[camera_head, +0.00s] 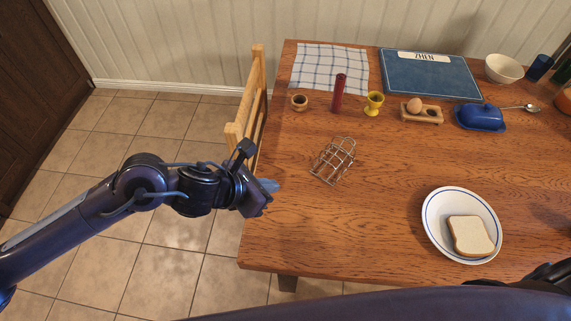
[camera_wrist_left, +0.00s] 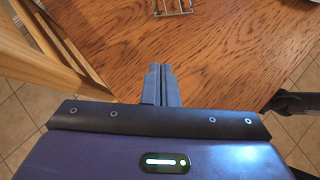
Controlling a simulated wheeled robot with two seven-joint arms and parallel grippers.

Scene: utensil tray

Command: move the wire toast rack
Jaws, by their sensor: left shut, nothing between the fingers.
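The wire toast rack (camera_head: 334,161) stands on the wooden table, left of the middle in the head view, with nothing in it. Its near end also shows at the top edge of the left wrist view (camera_wrist_left: 173,8); the rest is cut off there. My left gripper (camera_head: 271,186) is at the table's left edge, to the left of the rack and nearer to me, apart from it. In the left wrist view its fingers (camera_wrist_left: 161,84) are together and empty. My right gripper is not clearly in view; only a dark part of my arm shows at the lower right.
A bowl with a slice of bread (camera_head: 470,236) stands at the right front. A red pepper mill (camera_head: 338,94), a yellow egg cup (camera_head: 374,103), an egg holder (camera_head: 428,116) and a blue butter dish (camera_head: 481,118) stand behind. A wooden chair (camera_head: 249,110) is at the left edge.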

